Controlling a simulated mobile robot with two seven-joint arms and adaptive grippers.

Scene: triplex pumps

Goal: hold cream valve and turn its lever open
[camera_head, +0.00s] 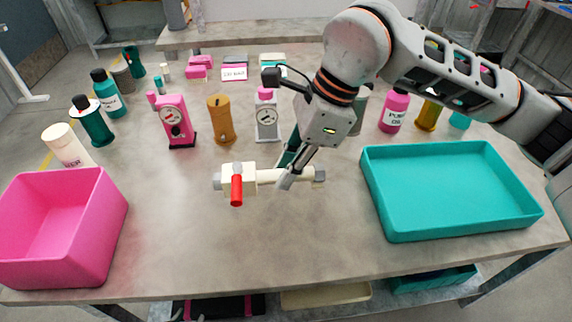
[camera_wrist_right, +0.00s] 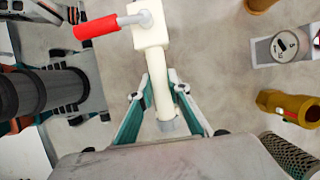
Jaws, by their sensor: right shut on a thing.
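The cream valve (camera_head: 270,175) has a blocky body, a straight cream pipe with grey ends and a red lever (camera_head: 237,190). My right gripper (camera_head: 288,176) is shut on the pipe, to the right of the valve body. In the right wrist view the cream pipe (camera_wrist_right: 161,84) lies between the two teal-padded fingers of the right gripper (camera_wrist_right: 160,112). The red lever (camera_wrist_right: 97,27) there sticks out to the left, across the line of the pipe. I cannot tell whether the valve touches the table.
A pink bin (camera_head: 100,225) stands at the table's left and a teal tray (camera_head: 385,215) at the right. Pink and white gauge pumps (camera_head: 176,120), a mustard canister (camera_head: 221,125) and several bottles stand behind. The table in front of the valve is clear.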

